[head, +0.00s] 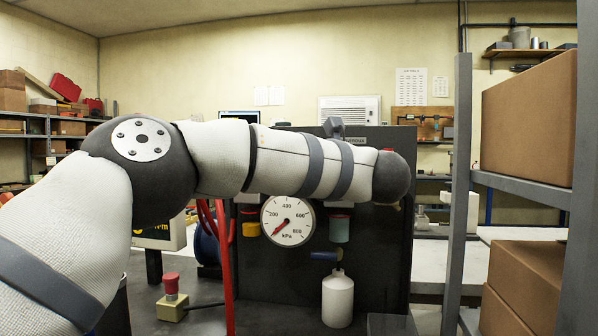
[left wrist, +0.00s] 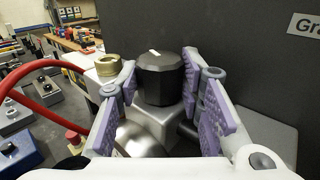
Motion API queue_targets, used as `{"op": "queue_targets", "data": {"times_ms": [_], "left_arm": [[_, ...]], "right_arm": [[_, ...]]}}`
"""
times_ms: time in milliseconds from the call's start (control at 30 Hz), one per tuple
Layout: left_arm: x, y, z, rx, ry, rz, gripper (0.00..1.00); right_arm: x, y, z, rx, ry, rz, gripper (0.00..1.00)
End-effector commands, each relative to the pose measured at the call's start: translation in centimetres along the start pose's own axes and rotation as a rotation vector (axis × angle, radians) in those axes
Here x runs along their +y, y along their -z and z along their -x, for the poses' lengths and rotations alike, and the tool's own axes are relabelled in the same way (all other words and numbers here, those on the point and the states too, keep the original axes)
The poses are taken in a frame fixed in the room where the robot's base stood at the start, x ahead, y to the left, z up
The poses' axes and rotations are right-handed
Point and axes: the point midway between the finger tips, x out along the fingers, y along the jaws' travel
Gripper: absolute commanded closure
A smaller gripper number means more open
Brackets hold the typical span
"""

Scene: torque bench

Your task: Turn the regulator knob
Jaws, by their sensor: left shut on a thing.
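The regulator knob (left wrist: 160,80) is black and faceted, with a white mark on its top, in the left wrist view. It sits on a silver-grey body (left wrist: 152,121) in front of a dark panel. My left gripper (left wrist: 159,88) is shut on the knob, with purple pads on either side of it. In the head view my left arm crosses the dark panel (head: 370,250); the knob and the gripper do not show there. A round white kPa gauge (head: 288,221) is on the panel, its red needle pointing to the lower left. My right gripper is not in view.
A brass fitting (left wrist: 108,65) and a red hose (left wrist: 42,62) are close by the knob's left. A red button on a yellow box (head: 171,298) and a white bottle (head: 338,299) stand before the panel. A shelf with cardboard boxes (head: 530,115) is at right.

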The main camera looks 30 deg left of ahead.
Motion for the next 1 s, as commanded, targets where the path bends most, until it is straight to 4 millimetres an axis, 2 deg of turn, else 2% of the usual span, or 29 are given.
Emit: {"op": "queue_targets", "data": {"times_ms": [300, 767, 800, 1000], "left_arm": [[-0.08, -0.17, -0.1, -0.004, -0.079, 0.002, 0.94], [0.04, -0.5, -0.13, -0.008, -0.088, 0.006, 0.94], [0.05, -0.5, -0.13, -0.008, -0.088, 0.006, 0.57], [-0.02, -0.33, -0.09, -0.005, -0.087, 0.004, 0.57]], "right_arm": [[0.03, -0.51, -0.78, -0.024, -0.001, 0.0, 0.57], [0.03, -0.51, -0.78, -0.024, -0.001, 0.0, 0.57], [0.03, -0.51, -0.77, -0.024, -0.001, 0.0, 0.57], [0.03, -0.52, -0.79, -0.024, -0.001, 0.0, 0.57]]}}
